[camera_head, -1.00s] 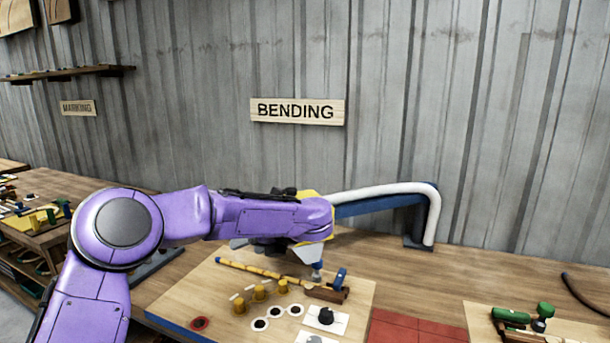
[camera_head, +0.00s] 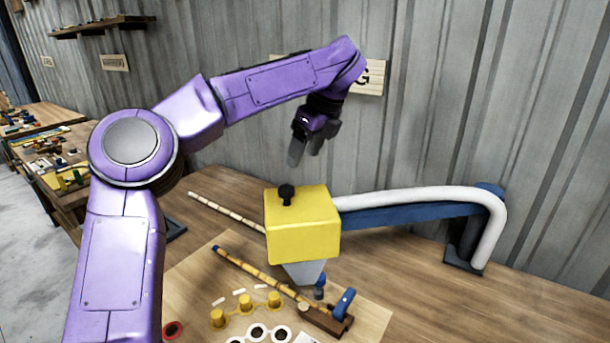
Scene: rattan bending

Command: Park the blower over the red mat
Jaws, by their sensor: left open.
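The blower (camera_head: 303,226) is a yellow box with a black knob (camera_head: 286,194) on top and a grey nozzle below. It hangs from a blue swing arm (camera_head: 410,215) with a white hose, over the back of a pale work board (camera_head: 205,270). My left gripper (camera_head: 305,150) is open and empty, pointing down above the blower and clear of its knob. The red mat is outside the current view. My right gripper is not in view.
A rattan pole (camera_head: 262,278) lies on the board, its right end at a wooden clamp with a blue handle (camera_head: 343,303). Yellow pegs (camera_head: 246,307) and white rings stand near the front. The swing arm's post (camera_head: 466,240) stands at the back right. Bare tabletop (camera_head: 500,310) lies at right.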

